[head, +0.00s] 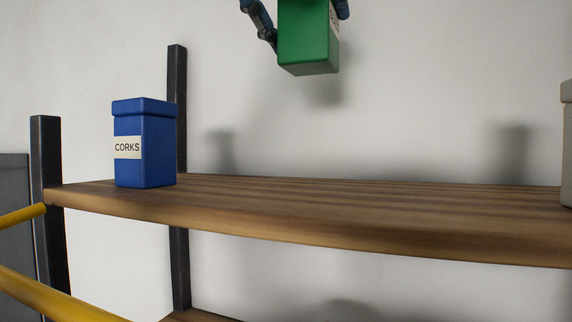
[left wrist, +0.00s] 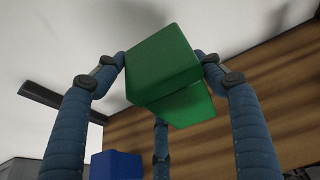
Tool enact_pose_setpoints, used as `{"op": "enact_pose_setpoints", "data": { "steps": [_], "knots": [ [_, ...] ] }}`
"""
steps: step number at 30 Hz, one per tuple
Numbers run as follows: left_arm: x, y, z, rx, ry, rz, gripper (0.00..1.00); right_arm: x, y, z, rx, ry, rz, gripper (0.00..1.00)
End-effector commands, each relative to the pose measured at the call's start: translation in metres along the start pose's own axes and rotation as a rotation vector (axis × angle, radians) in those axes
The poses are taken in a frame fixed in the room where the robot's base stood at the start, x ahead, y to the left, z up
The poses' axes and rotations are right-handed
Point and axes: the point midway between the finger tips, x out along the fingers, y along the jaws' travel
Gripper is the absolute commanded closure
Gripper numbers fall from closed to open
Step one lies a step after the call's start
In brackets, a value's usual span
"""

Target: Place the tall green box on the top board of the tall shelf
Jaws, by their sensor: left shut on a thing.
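The tall green box (head: 306,42) hangs at the top of the head view, its upper part cut off by the frame edge. My left gripper (head: 300,10) is shut on it, with dark blue fingers at its sides. In the left wrist view, the fingers (left wrist: 163,70) close around the green box (left wrist: 160,58). The shelf's wooden top board (head: 350,225) runs below the box, with a clear gap between them. The board also shows in the left wrist view (left wrist: 270,120). My right gripper is not in view.
A blue box labelled CORKS (head: 145,160) stands on the board's left end, near dark uprights (head: 177,110). A beige object (head: 567,150) is cut off at the right edge. The board between them is clear. Yellow bars (head: 50,295) cross the lower left.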

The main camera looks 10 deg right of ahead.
Motion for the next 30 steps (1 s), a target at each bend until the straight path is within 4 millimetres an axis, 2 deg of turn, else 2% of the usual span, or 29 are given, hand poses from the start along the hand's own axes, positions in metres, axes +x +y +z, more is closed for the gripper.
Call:
{"op": "enact_pose_setpoints", "data": {
  "steps": [1,3,7,10,13,17,20,24,27,30],
  "knots": [
    [0.010,0.002,-0.022,0.002,0.000,-0.001,0.67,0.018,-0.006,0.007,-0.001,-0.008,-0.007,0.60],
    [0.017,0.003,-0.039,0.002,0.000,0.000,0.67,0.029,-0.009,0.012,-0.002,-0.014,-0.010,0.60],
    [0.028,0.003,-0.066,0.002,0.000,-0.001,0.67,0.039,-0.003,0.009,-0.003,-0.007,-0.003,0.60],
    [0.035,0.003,-0.083,0.002,0.000,0.000,0.67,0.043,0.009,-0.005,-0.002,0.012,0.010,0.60],
    [0.039,0.003,-0.093,0.000,-0.001,0.000,0.67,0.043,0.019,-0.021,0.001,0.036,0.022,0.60],
    [0.042,0.003,-0.100,-0.001,-0.001,0.000,0.67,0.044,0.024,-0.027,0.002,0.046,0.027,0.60],
    [0.046,0.003,-0.111,0.000,-0.001,-0.001,0.67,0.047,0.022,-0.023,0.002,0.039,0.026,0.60],
    [0.053,0.004,-0.127,0.000,-0.002,0.000,0.67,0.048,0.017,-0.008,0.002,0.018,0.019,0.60],
    [0.056,0.004,-0.133,-0.001,-0.001,0.000,0.67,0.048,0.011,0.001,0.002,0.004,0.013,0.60],
    [0.055,0.003,-0.133,-0.002,-0.002,0.000,0.67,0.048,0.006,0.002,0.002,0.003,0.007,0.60]
  ]
}}
